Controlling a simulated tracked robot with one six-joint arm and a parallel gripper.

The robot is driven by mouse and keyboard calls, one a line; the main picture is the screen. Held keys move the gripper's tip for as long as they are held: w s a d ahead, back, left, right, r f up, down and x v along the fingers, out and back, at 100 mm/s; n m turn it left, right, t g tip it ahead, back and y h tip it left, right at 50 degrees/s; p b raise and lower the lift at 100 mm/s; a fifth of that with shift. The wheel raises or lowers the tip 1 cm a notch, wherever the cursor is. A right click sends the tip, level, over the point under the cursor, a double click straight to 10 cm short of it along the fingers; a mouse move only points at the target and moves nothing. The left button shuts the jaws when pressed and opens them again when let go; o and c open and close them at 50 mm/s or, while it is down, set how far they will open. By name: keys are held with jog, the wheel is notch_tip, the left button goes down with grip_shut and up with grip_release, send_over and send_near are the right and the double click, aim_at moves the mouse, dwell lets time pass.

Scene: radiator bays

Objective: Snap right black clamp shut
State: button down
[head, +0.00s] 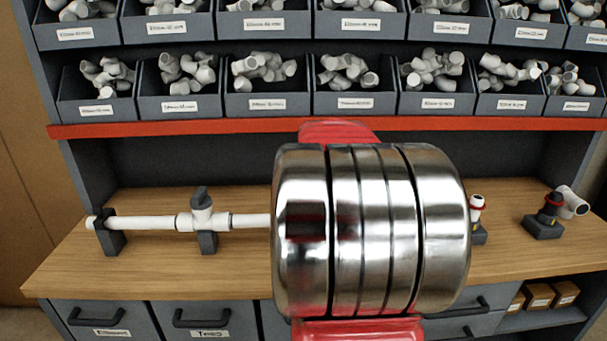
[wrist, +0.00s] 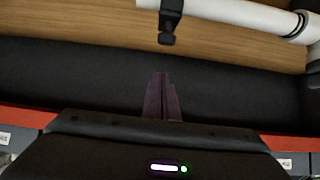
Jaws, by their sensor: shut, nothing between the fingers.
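A white pipe run (head: 150,222) lies along the wooden bench in the head view, its right part hidden behind my arm. A dark clamp (head: 112,240) stands around its left end. A black clamp piece (wrist: 168,22) sticks out beside the white pipe (wrist: 235,15) at the top of the wrist view. It looks like a raised clamp arm; I cannot tell which clamp it belongs to. My gripper (wrist: 160,78) shows in the wrist view with its dark fingers together and empty, apart from the black piece. My arm hides my gripper in the head view.
Right of my arm are a red-ringed fitting (head: 477,206) and a dark stand with a white elbow (head: 547,218). A red shelf edge (head: 200,127) and fitting bins (head: 265,88) are above the bench.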

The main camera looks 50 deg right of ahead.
jog(key=shift+s+a+f, duration=0.15)
jog(key=shift+a+f, duration=0.05)
jog(key=shift+f, duration=0.45)
jog(key=shift+s+a+f, duration=0.15)
jog(key=shift+f, duration=0.5)
jog(key=shift+s+a+f, duration=0.15)
jog(key=shift+a+f, duration=0.05)
jog(key=shift+f, duration=0.45)
